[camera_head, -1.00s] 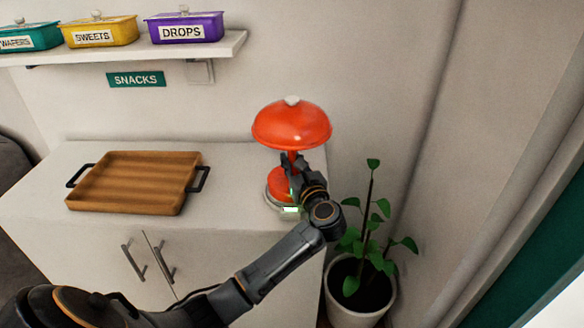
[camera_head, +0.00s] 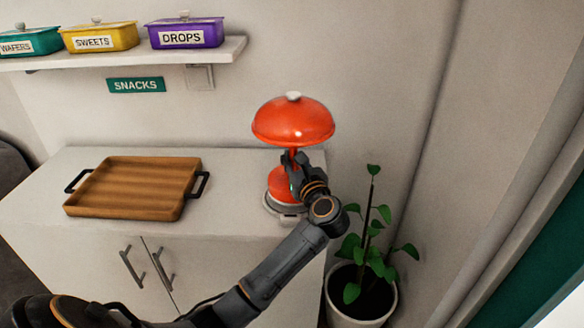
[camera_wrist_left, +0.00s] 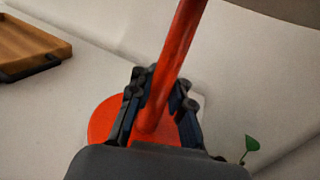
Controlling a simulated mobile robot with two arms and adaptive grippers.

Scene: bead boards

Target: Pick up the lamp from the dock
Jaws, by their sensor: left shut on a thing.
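The red lamp (camera_head: 293,122) has a domed shade with a white knob, a thin stem and a round base. It stands upright over the round pale dock (camera_head: 287,213) at the cabinet's right end. My left gripper (camera_head: 291,164) is shut on the lamp's stem, below the shade. In the left wrist view the fingers (camera_wrist_left: 158,100) lie on both sides of the red stem (camera_wrist_left: 180,45), above the base (camera_wrist_left: 103,118). The base looks slightly raised, but I cannot clearly see a gap to the dock. My right gripper is not in view.
A wooden tray (camera_head: 135,187) with black handles lies on the white cabinet (camera_head: 230,175), left of the lamp. A shelf (camera_head: 130,55) above holds teal, yellow and purple boxes. A potted plant (camera_head: 365,270) stands close right of the cabinet.

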